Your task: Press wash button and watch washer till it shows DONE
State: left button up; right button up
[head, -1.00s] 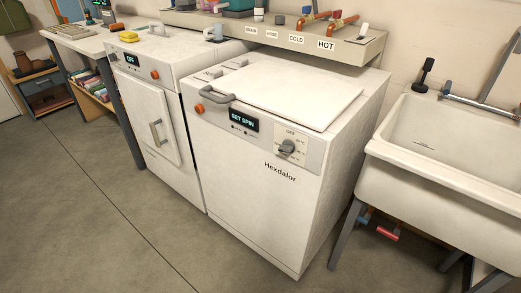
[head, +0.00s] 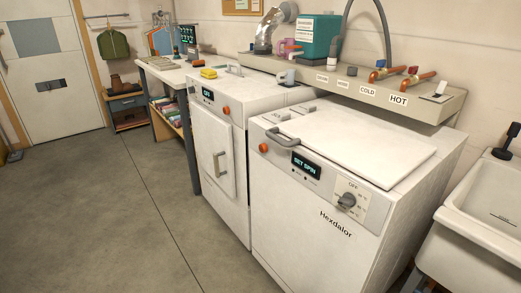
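The washer (head: 315,225) is a white top-lid machine marked "Hexdalor" at front centre right. Its dark display (head: 306,165) reads "SET SPIN" in pale blue letters. An orange-red round button (head: 264,148) sits at the left end of its front panel. A grey dial (head: 346,200) sits at the right end, near an "OFF" mark. Its white lid (head: 350,142) is down, with a grey handle (head: 283,137) at the front left. Small labelled grey parts (head: 273,117) lie on the top at the back left, their words too small to read. Neither gripper shows.
A second white machine (head: 215,150) with a small display and a red button stands left of the washer. A sink (head: 480,230) stands to the right. A shelf (head: 345,88) with "COLD" and "HOT" valves runs behind. The floor (head: 100,215) at left is clear.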

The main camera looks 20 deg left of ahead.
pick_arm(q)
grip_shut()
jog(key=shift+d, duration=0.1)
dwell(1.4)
